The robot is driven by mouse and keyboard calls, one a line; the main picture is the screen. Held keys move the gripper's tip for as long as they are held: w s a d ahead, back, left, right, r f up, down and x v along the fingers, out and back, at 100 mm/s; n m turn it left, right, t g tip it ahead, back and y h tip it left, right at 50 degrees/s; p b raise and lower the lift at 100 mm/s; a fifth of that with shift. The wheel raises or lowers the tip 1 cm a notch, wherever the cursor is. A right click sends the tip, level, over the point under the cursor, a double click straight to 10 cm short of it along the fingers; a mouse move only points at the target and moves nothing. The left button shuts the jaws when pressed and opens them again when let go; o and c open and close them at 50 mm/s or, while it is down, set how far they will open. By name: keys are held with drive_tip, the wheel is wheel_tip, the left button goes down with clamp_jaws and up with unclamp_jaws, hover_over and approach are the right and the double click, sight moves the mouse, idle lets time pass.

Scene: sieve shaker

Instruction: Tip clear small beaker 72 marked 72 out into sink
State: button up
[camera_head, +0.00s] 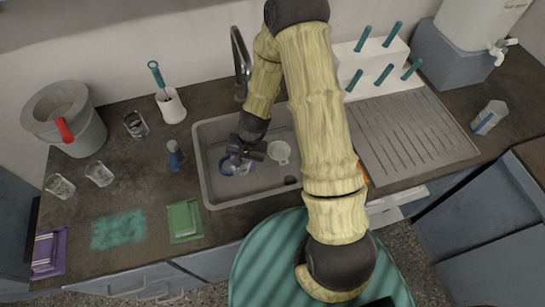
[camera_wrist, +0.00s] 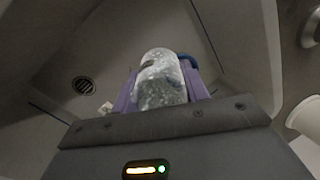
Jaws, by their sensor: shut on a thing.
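My gripper (camera_head: 246,152) is inside the sink basin (camera_head: 214,186). It is shut on a clear small beaker (camera_wrist: 160,82), which sits between the purple fingers in the wrist view. The beaker's glass looks speckled and greyish; I cannot read a number on it or tell whether anything is in it. In the head view the beaker (camera_head: 243,167) is partly hidden by the gripper, so its exact tilt cannot be told. A blue curved thing (camera_head: 227,169) shows beside it. The sink drain (camera_wrist: 85,86) shows at left in the wrist view.
A white cup-like vessel (camera_head: 280,151) is in the sink to the right of my gripper. The faucet (camera_head: 240,60) stands behind the basin. Clear beakers (camera_head: 99,173) and a blue-labelled bottle (camera_head: 174,156) stand on the left counter. A ribbed drainboard (camera_head: 415,135) lies to the right.

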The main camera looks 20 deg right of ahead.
drive_tip(key=shift+d+r+y+b, duration=0.1)
drive_tip(key=shift+d+y+b, duration=0.35)
drive_tip(key=shift+b, duration=0.45)
drive_tip(key=shift+s+r+y, duration=0.1)
drive_tip(key=shift+y, duration=0.15)
drive_tip(key=shift+b, duration=0.35)
drive_tip(key=shift+w+d+r+y+b, duration=0.1)
drive_tip(key=shift+w+d+y+b, duration=0.1)
drive_tip(key=shift+d+y+b, duration=0.15)
drive_tip(key=shift+a, duration=0.1)
drive_tip(key=shift+s, duration=0.25)
drive_tip(key=shift+w+d+y+b, duration=0.15)
drive_tip(key=shift+d+y+b, duration=0.1)
drive_tip(key=shift+d+b, duration=0.1)
drive_tip(key=shift+r, duration=0.15)
